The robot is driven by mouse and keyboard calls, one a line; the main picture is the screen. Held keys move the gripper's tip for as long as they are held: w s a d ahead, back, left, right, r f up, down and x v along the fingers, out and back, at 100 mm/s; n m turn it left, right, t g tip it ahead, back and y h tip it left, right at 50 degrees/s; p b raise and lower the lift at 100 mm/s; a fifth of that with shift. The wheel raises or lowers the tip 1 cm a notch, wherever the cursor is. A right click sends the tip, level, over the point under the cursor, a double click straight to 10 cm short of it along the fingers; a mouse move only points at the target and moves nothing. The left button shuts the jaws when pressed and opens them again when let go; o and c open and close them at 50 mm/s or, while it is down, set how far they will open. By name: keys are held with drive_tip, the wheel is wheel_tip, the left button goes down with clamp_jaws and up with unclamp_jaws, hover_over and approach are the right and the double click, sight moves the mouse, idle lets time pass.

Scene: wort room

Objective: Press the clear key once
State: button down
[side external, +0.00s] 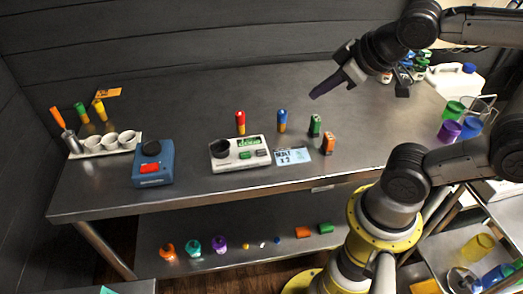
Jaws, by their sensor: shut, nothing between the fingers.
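A pale counter box (240,153) with a lit green display (251,142), a dark round part on its left and small green keys (245,155) sits near the middle front of the steel table. The lettering on its keys is too small to read, so I cannot tell which one is the clear key. A blue box (153,163) with a black round top and a red key (150,168) stands to its left. My gripper (314,95) is shut and empty, held above the table, up and to the right of the counter box, clear of every key.
A card (292,156) lies right of the counter box. Red (240,122), blue (282,120), green (315,125) and orange (328,143) pieces stand behind and beside it. A white rack (105,148) with cups is at left, coloured beakers (448,130) at right. The table's back middle is clear.

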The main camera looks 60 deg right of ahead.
drive_tip(key=w+n+t, duration=0.2)
drive_tip(key=w+n, duration=0.2)
drive_tip(key=w, duration=0.3)
drive_tip(key=n+y, duration=0.1)
drive_tip(key=n, duration=0.3)
hover_over(266, 153)
wheel_tip(266, 153, down, 7)
drive_tip(key=shift+f, duration=4.35)
drive_tip(key=shift+f, duration=0.15)
drive_tip(key=shift+f, duration=0.3)
